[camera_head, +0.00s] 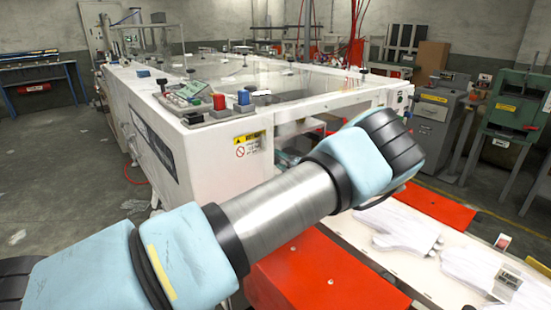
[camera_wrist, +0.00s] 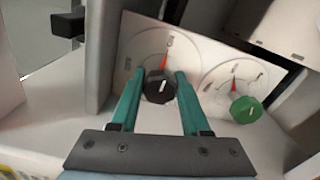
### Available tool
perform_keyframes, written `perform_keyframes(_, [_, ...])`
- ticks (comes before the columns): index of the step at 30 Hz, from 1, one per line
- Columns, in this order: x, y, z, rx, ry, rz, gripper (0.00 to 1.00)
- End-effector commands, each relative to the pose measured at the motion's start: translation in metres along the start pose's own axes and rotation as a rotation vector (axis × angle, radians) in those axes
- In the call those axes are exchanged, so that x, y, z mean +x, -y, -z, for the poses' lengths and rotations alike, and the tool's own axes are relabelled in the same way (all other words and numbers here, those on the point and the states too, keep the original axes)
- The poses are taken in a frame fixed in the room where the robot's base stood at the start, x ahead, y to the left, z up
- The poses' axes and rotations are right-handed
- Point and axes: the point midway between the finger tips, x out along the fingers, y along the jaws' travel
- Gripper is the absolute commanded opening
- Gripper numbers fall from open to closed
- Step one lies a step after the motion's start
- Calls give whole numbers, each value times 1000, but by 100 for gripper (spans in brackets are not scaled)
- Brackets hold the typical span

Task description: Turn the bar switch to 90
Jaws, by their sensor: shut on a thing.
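In the wrist view, a black switch knob (camera_wrist: 159,88) sits on a white dial plate with a red pointer mark just above it. My gripper (camera_wrist: 157,80) has its two teal fingers on either side of this knob, shut on it. A light line shows on the knob's face; the dial's numbers are too small to read. A green knob (camera_wrist: 246,110) on a second round dial, with its own red mark, is to the right, apart from my fingers. In the head view my arm crosses the picture, and neither the gripper's fingertips nor the knobs can be made out.
In the wrist view, a grey upright panel (camera_wrist: 103,50) with a black block stands left of the dials. In the head view, a long white machine (camera_head: 212,150) stands behind my arm. White gloves (camera_head: 400,228) lie on a pale surface beside red panels (camera_head: 330,275) at lower right.

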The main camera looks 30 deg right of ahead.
Motion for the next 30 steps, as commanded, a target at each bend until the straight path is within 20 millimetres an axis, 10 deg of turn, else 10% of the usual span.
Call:
perform_keyframes(10, [-1,0,-1,4,3,1,0])
perform_keyframes(11, [-1,0,-1,4,3,1,48])
perform_keyframes(18, [0,0,-1,3,2,1,76])
perform_keyframes(30, [-12,2,0,2,2,2,76])
